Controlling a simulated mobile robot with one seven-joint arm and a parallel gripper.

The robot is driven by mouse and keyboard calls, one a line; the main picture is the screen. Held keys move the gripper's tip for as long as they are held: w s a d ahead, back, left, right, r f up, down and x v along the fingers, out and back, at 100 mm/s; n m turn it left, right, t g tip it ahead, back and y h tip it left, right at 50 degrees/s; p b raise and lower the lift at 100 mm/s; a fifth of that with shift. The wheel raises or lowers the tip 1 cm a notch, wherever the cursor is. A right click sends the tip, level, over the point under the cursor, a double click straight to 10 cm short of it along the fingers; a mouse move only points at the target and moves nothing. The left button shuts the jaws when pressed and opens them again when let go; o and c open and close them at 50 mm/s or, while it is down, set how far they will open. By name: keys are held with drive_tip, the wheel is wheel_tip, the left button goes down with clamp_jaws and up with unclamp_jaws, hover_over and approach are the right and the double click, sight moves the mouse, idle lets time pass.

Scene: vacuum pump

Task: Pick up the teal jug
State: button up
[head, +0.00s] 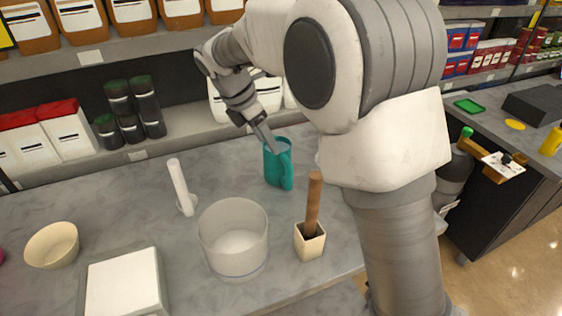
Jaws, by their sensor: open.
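The teal jug (275,166) stands upright on the grey counter, near the middle of the head view, with its handle toward the right front. My gripper (264,136) reaches down from the upper left to the jug's mouth. Its fingertips overlap the jug's rim in the picture. I cannot tell whether a finger is inside the jug or only in front of or behind the rim. The gripper is open, though the gap between its fingers is hard to see from here. The jug stays on the counter.
A cream bowl (52,245) and white box (124,284) lie left. Stocked shelves (190,128) line the back.

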sight(287, 187)
drive_tip(key=x, duration=1.7)
drive_tip(key=shift+f+b, duration=0.1)
drive_tip(key=shift+b, duration=0.3)
drive_tip(key=shift+c, duration=0.2)
clamp_jaws()
idle(0.4)
